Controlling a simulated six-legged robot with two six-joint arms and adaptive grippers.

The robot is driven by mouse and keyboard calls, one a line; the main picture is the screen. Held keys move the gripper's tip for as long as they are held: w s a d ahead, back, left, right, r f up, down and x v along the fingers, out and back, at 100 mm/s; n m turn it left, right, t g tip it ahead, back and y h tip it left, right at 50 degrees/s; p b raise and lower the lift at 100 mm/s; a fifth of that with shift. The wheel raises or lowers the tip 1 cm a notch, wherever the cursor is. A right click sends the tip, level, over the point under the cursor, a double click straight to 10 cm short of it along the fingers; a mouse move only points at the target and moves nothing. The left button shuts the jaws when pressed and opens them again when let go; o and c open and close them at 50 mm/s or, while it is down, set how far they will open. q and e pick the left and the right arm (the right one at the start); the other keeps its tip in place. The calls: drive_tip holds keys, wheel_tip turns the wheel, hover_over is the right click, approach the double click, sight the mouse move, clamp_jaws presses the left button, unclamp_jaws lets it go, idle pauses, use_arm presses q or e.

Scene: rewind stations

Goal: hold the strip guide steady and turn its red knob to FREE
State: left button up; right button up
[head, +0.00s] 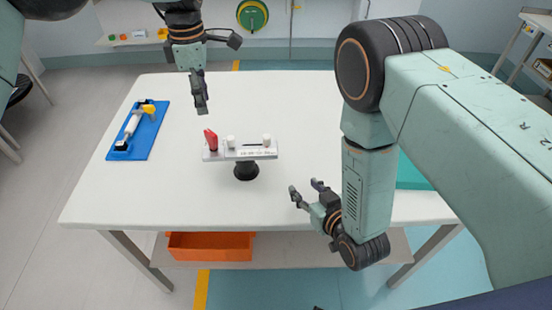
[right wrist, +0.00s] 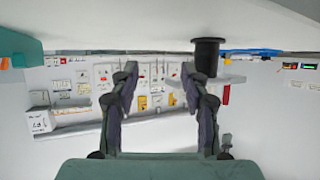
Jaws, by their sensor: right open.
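The strip guide (head: 241,153) is a pale bar on a black round stand (head: 246,172) in the middle of the white table. Its red knob (head: 211,140) stands upright at the left end; the markings are too small to read. In the right wrist view, which looks upside down, the stand (right wrist: 207,58) and red knob (right wrist: 226,94) show beyond the right finger. My left gripper (head: 202,110) hangs above and behind the red knob, apart from it; its fingers are seen edge-on. My right gripper (head: 304,188) is open and empty, right of the guide and nearer the front edge.
Two white posts stand on the bar. A blue tray (head: 150,148) with a white and yellow tool lies at the table's left. A teal item (head: 412,174) lies at the right, partly behind my right arm. An orange bin (head: 210,246) sits below the table. The table front is clear.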

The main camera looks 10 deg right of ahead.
sight(268, 143)
drive_tip(key=shift+w+a+r+t+y, duration=0.15)
drive_tip(key=shift+w+a+r+t, duration=0.65)
drive_tip(key=shift+w+a, duration=1.05)
drive_tip(key=shift+w+a+r+t+y, duration=0.1)
drive_tip(key=shift+w+a+r+t, duration=0.75)
drive_tip(key=shift+w, duration=1.85)
drive_tip(key=shift+w+a+r+t+y, duration=0.15)
drive_tip(key=shift+w+a+r+t, duration=0.65)
drive_tip(key=shift+w+a, duration=1.1)
drive_tip(key=shift+w+d, duration=0.4)
drive_tip(key=shift+d, duration=0.1)
clamp_jaws()
